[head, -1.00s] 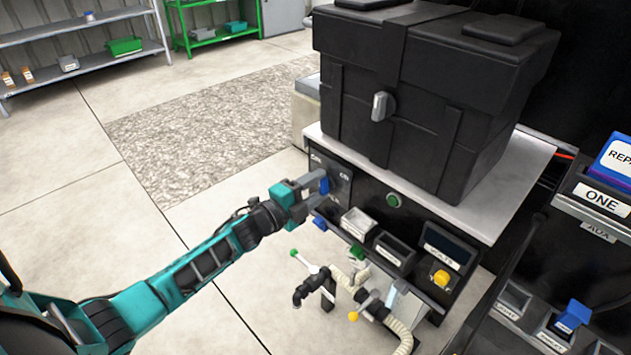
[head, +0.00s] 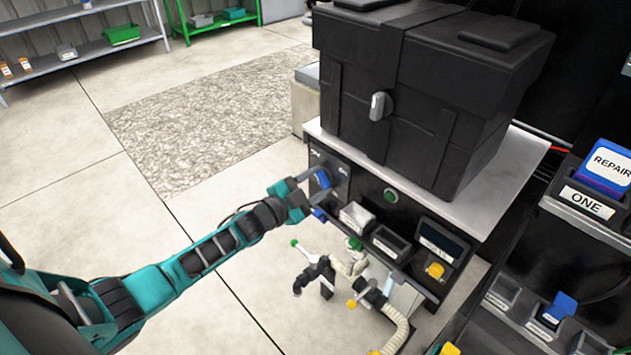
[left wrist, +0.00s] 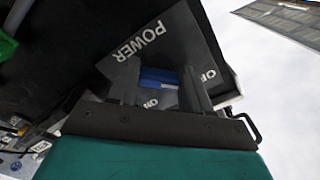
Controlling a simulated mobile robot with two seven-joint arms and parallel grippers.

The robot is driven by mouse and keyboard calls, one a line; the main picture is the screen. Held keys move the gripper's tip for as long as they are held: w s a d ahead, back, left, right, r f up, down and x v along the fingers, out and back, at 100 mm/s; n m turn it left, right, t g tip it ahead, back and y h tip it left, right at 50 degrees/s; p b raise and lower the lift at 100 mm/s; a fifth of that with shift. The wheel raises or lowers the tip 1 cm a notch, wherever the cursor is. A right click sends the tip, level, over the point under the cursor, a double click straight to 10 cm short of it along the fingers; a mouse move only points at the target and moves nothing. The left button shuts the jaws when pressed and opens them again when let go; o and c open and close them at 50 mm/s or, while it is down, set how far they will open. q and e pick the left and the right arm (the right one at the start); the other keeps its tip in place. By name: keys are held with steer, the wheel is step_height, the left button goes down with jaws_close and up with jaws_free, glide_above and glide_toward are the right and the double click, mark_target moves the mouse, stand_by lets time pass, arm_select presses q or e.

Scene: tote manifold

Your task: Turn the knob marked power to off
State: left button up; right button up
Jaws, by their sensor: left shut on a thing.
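The blue power knob (head: 323,179) sits on a dark grey panel (head: 343,178) at the left end of the bench front. My left gripper (head: 317,184) is at the panel, shut on the knob. In the left wrist view the blue knob (left wrist: 159,77) lies between the two grey fingers. The word POWER (left wrist: 140,40) is above it, an OF label, its end cut off, is to its right, and an ON label is below. The fingers hide part of the panel, and I cannot tell which label the knob points to. My right gripper is not in view.
A large black case (head: 430,90) stands on the bench top. A green button (head: 391,195), small bins (head: 390,242) and a yellow part (head: 435,270) are to the right. A hose and valve fittings (head: 340,275) stand below. The floor at left is clear.

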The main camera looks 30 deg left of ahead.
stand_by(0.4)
arm_select(q)
steer(key=o, duration=1.1)
steer(key=shift+c, duration=0.2)
steer(key=shift+s, duration=0.1)
steer(key=p+v, duration=0.2)
steer(key=v, duration=1)
steer(key=shift+s+a+p, duration=0.15)
steer(key=shift+s+p, duration=0.15)
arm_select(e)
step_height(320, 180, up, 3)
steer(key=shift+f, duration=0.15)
arm_select(q)
steer(key=s+d+r+n+g+y+p, duration=0.3)
steer(key=s+d+n+g+p, duration=0.3)
steer(key=s+d+n+p, duration=0.3)
steer(key=s+d+r+n, duration=0.1)
steer(key=s+d, duration=0.3)
steer(key=d, duration=0.1)
steer(key=shift+s+y, duration=0.25)
steer(key=shift+y, duration=0.05)
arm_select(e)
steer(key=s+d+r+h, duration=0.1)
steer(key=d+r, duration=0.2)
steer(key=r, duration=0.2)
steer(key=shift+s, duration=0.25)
